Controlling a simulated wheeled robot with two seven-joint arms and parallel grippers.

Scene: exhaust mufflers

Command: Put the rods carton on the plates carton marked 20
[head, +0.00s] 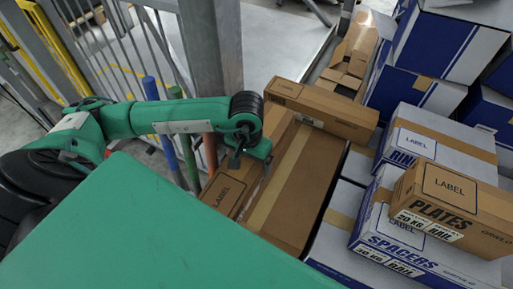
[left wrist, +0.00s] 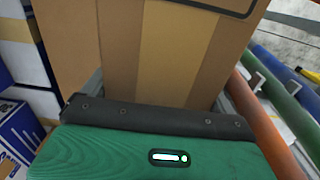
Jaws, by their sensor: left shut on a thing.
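The plates carton (head: 453,207) is brown, with a blank-looking LABEL panel and a 20 KG mark. It lies tilted in the picture on the spacers carton (head: 415,257) at the right. My left gripper (head: 243,163) is over the brown cartons left of centre and is shut on a brown carton. In the left wrist view this held carton (left wrist: 165,60) fills the middle, with a lighter tape band and part of a label outline. Its printed name is not visible, so I cannot read whether it says rods. The fingertips are mostly hidden. My right gripper is not in view.
A flat brown carton (head: 322,108) lies behind my left gripper. White-and-blue cartons, one marked RINGS (head: 452,135), stand at the right. Blue, green and red posts (head: 187,142) and a metal fence (head: 110,40) are close on the left.

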